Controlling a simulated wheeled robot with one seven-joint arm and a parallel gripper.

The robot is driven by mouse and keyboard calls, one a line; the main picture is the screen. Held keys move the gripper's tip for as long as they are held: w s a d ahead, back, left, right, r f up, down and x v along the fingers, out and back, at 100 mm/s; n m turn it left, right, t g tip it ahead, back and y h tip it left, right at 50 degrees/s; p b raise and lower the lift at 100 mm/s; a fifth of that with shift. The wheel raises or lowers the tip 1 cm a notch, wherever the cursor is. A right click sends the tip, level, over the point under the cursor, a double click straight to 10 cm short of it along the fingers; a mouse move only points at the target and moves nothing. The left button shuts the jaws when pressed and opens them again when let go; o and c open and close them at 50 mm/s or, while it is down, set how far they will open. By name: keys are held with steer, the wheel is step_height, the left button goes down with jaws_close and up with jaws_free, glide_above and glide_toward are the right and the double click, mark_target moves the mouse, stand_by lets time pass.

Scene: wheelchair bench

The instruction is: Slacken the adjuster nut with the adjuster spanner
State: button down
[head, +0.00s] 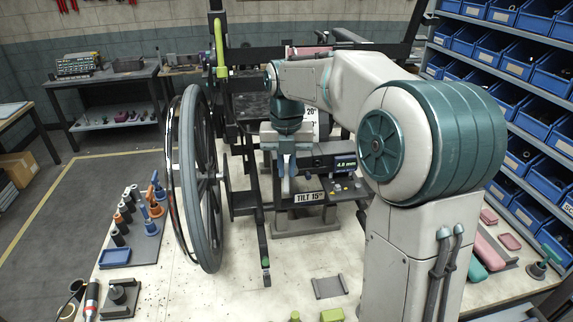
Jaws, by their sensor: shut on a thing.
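My gripper (286,165) is in the middle of the head view, pointing down in front of the wheelchair frame (248,200). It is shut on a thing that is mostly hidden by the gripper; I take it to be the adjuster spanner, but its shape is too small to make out. The adjuster nut cannot be made out; the gripper and frame parts cover that area. I cannot tell whether the held thing touches the nut. A small display (344,163) right of the gripper reads about 4.8 mm, above a TILT 15 label (309,197).
A large wheel (212,190) stands close left of the gripper. A rack of tools (148,225) and a blue tray (115,257) lie on the bench at left. A grey bracket (329,287) lies in front. Shelves of blue bins (520,105) stand at right.

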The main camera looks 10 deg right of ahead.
steer(key=shift+w+r, duration=0.1)
steer(key=shift+w, duration=0.1)
steer(key=shift+w+d+p, duration=0.15)
steer(key=shift+w+p, duration=0.55)
steer(key=shift+w, duration=0.15)
stand_by(0.4)
steer(key=shift+s, duration=0.9)
